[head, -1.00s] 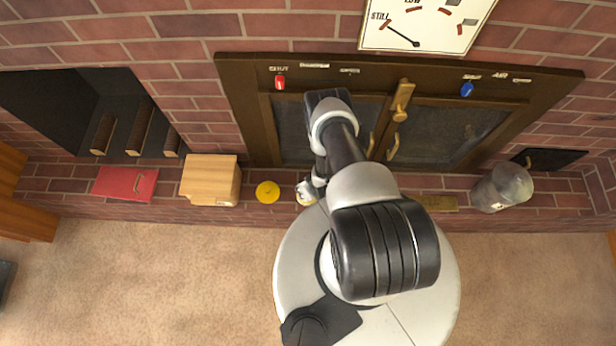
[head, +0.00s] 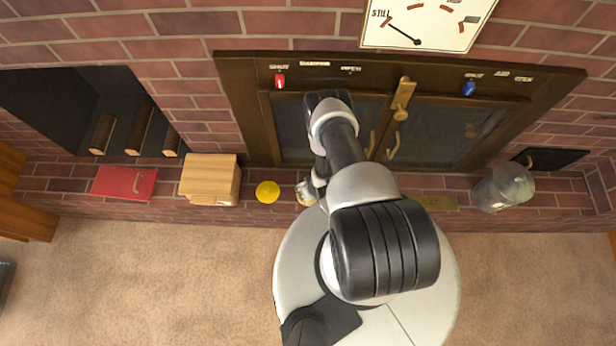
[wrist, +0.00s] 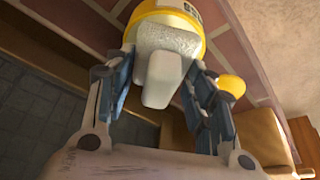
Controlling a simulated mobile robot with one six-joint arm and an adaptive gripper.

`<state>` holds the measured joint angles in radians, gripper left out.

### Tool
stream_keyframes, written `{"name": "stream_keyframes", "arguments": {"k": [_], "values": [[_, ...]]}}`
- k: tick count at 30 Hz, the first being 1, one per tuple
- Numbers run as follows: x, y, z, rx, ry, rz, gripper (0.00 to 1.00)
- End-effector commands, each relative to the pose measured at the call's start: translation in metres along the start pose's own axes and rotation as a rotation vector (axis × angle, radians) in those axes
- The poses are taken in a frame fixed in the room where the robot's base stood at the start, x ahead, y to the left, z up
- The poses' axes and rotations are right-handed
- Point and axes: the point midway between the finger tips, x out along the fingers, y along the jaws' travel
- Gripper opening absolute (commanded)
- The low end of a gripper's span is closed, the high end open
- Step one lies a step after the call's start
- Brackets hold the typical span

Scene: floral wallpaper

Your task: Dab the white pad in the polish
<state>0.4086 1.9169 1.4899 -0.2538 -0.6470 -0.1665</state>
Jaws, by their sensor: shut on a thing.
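My gripper (wrist: 160,72) is shut on the white pad (wrist: 162,82), a pale block with a rough, grainy upper part between the fingers. The pad's far end meets the mouth of a yellow tin (wrist: 192,12) with a pale label at the top of the wrist view. I cannot tell how deep it sits. In the head view my gripper (head: 316,187) is low over the brick ledge, and the tin (head: 304,196) is partly hidden beside it. The polish itself is hidden. A round yellow piece (head: 267,191) lies on the ledge left of the tin; it also shows in the wrist view (wrist: 232,85).
A wooden block (head: 210,180) and a red book-like thing (head: 124,183) lie left on the ledge (head: 60,185). Stove doors (head: 440,135) with brass handles rise behind my arm.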

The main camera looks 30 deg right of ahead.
Motion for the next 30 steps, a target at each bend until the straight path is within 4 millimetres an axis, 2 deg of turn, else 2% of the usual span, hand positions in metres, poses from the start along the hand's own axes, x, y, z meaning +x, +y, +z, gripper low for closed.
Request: {"name": "stream_keyframes", "arguments": {"k": [30], "values": [[0.0080, 0.0000, 0.0033, 0.000, 0.000, 0.000, 0.31]]}}
